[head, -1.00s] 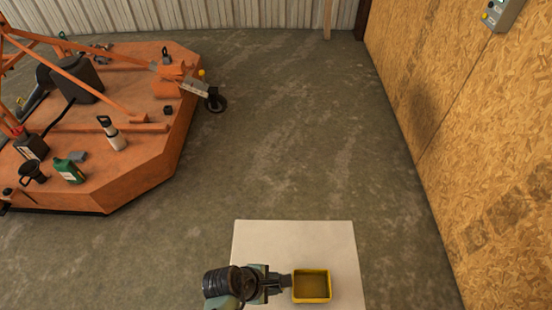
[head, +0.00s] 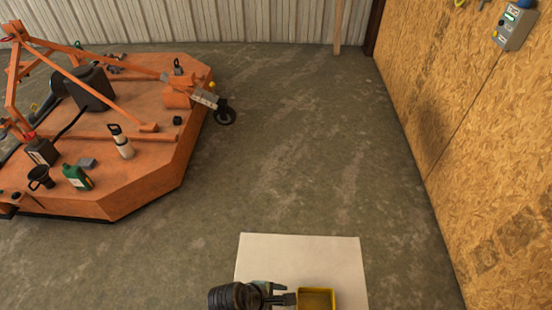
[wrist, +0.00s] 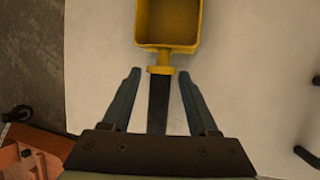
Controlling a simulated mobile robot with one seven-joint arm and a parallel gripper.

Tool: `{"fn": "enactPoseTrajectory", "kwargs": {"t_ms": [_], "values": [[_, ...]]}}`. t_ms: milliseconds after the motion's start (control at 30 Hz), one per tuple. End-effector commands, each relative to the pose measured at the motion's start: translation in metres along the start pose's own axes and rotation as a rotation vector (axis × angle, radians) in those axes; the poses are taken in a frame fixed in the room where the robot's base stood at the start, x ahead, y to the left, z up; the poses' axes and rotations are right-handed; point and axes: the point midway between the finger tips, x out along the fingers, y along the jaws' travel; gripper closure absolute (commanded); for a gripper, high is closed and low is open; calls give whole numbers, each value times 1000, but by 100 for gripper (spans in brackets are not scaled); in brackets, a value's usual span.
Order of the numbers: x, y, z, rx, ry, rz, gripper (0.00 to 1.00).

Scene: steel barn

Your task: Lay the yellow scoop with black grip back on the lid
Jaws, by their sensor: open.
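The yellow scoop (head: 316,299) lies on the white lid (head: 262,262) at the bottom of the head view, partly cut off by the frame edge. In the wrist view the scoop's yellow bowl (wrist: 169,22) points away from me, and its black grip (wrist: 158,105) runs back toward my gripper (wrist: 158,76). My gripper is open, with one finger on each side of the grip and a visible gap to both. The white lid (wrist: 245,75) fills most of the wrist view. How high the fingers are above the lid is hard to tell.
An orange mower deck (head: 150,165) stands at the left, with a white bottle (head: 122,142), a green jug (head: 76,177) and other items on it. An OSB wall (head: 470,150) is at the right. The concrete floor (head: 290,150) between is clear. Dark curved pieces (wrist: 308,156) show at the wrist view's right edge.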

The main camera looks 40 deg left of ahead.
Motion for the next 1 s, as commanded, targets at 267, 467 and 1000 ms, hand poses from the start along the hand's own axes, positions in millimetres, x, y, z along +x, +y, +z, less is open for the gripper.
{"fn": "enactPoseTrajectory", "kwargs": {"t_ms": [267,467,1000], "values": [[-42,1,0,0,2,3,40],[-85,1,0,-1,2,3,40],[-122,0,0,-1,0,0,40]]}}
